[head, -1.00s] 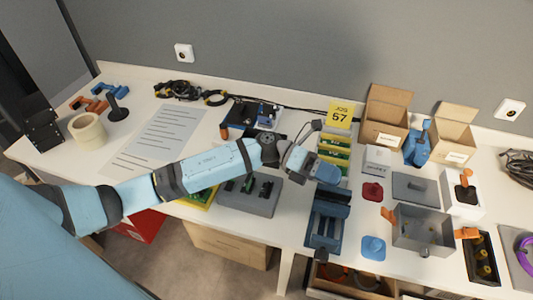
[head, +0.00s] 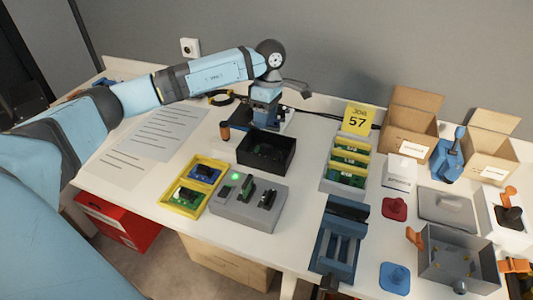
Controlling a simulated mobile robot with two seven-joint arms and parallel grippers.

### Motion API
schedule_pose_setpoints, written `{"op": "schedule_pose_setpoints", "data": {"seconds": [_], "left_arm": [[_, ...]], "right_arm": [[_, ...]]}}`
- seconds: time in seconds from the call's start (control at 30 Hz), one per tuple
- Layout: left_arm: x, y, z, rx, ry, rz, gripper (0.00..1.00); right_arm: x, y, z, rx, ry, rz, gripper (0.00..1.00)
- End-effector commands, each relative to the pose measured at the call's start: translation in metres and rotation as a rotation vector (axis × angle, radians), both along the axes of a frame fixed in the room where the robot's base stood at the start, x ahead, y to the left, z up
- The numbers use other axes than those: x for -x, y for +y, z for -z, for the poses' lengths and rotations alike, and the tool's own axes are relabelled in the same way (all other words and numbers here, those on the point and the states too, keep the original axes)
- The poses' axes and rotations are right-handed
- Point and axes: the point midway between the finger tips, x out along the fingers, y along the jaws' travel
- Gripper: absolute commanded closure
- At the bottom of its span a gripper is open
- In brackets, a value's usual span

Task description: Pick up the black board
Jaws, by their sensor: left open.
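I cannot clearly make out a black board. The nearest dark thing is the open black box (head: 265,153) in the middle of the table, with small unclear pieces inside. My left gripper (head: 264,122) is open and points down just behind this box, over a dark item (head: 282,124) at the back that it partly hides. A grey fixture (head: 246,216) holds small green and black parts and shows a green light. A yellow tray (head: 182,208) beside it holds a blue board (head: 204,173) and a green board (head: 191,196). My right gripper is out of view.
A rack of green boards (head: 345,178) stands right of centre, behind a blue vise-like device (head: 339,240). Cartons (head: 408,122), a grey bin (head: 455,258) and a yellow sign (head: 358,117) stand to the right. Paper sheets (head: 152,140) lie at left. Bare table shows between box and rack.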

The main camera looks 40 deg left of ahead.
Motion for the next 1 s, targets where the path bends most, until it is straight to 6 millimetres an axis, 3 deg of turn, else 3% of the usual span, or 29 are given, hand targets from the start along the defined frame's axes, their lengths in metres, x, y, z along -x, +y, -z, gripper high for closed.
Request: {"op": "schedule_pose_setpoints", "data": {"seconds": [0.1, 0.43, 0.7, 0.97, 1.0], "left_arm": [[0.004, -0.001, 0.022, 0.001, 0.001, 0.0, 0.49], [0.007, -0.002, 0.046, 0.002, 0.001, 0.0, 0.49], [0.011, -0.005, 0.085, 0.002, 0.002, 0.0, 0.49], [0.011, -0.005, 0.089, 0.004, -0.002, -0.001, 0.49], [0.011, -0.005, 0.089, 0.003, -0.002, 0.0, 0.54]], "right_arm": [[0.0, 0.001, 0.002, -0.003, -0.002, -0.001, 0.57], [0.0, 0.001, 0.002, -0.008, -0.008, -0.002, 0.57], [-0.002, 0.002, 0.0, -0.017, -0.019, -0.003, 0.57], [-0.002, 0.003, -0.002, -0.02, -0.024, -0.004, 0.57], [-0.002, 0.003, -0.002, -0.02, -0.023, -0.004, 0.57]]}}
